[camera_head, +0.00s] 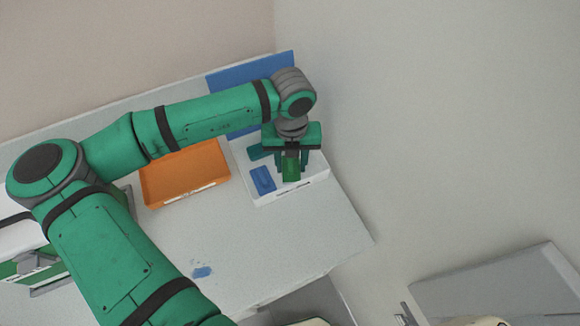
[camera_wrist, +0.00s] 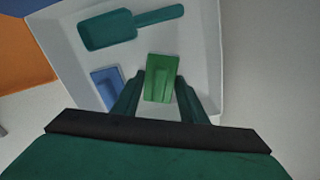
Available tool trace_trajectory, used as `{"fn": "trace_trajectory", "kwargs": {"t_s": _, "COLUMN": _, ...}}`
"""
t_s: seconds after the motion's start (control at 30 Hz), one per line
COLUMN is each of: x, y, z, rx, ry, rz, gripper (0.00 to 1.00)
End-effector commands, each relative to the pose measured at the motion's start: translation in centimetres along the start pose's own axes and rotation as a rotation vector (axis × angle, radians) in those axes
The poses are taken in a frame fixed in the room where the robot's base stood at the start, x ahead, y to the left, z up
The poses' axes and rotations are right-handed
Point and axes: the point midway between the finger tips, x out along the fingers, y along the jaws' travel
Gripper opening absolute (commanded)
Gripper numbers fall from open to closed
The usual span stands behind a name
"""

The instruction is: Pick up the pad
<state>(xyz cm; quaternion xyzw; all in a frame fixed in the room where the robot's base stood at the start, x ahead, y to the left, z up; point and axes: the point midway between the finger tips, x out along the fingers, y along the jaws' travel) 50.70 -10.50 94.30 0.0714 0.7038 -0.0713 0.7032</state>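Two flat pad-like pieces show in the white tray (camera_head: 314,184): a green one (camera_wrist: 161,80) and a blue one (camera_head: 262,179). I cannot tell by name which is the pad. My gripper (camera_wrist: 159,76) points down over the tray, its fingers spread on either side of the green piece. A gap shows on the left side of the green piece; the right finger is close to it, and I cannot tell whether they touch. The blue piece also shows in the wrist view (camera_wrist: 107,88), left of the left finger.
A teal scoop (camera_wrist: 115,30) lies in the tray beyond the green piece. An orange tray (camera_head: 186,174) stands to the left, with a blue panel (camera_head: 228,78) behind. A small blue piece (camera_head: 202,272) lies on the white table (camera_head: 270,240), whose front is mostly clear. A wall stands to the right.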

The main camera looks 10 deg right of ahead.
Motion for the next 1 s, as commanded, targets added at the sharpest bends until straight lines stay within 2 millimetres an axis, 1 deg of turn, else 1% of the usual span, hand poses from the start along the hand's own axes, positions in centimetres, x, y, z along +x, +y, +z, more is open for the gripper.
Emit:
{"fn": "trace_trajectory", "kwargs": {"t_s": 0.07, "x": 0.0, "y": -0.2, "z": 0.0, "rx": 0.005, "ry": 0.0, "rz": 0.0, "gripper": 0.17}}
{"fn": "trace_trajectory", "kwargs": {"t_s": 0.1, "x": 0.0, "y": -0.3, "z": 0.0, "rx": 0.005, "ry": 0.0, "rz": 0.0, "gripper": 0.13}}
{"fn": "trace_trajectory", "kwargs": {"t_s": 0.27, "x": 0.0, "y": -0.1, "z": 0.0, "rx": 0.002, "ry": 0.0, "rz": 0.0, "gripper": 0.13}}
{"fn": "trace_trajectory", "kwargs": {"t_s": 0.37, "x": -0.3, "y": 0.1, "z": 0.0, "rx": -0.002, "ry": -0.001, "rz": -0.001, "gripper": 0.13}}
{"fn": "trace_trajectory", "kwargs": {"t_s": 0.47, "x": -1.4, "y": 0.2, "z": 0.1, "rx": -0.004, "ry": -0.002, "rz": 0.0, "gripper": 0.13}}
{"fn": "trace_trajectory", "kwargs": {"t_s": 0.8, "x": -7.5, "y": 0.2, "z": 0.1, "rx": -0.003, "ry": -0.003, "rz": -0.002, "gripper": 0.13}}
{"fn": "trace_trajectory", "kwargs": {"t_s": 0.9, "x": -8.8, "y": 0.2, "z": 0.1, "rx": -0.003, "ry": -0.002, "rz": -0.001, "gripper": 0.13}}
{"fn": "trace_trajectory", "kwargs": {"t_s": 1.0, "x": -9.6, "y": 0.1, "z": 0.0, "rx": -0.001, "ry": -0.001, "rz": -0.001, "gripper": 0.13}}
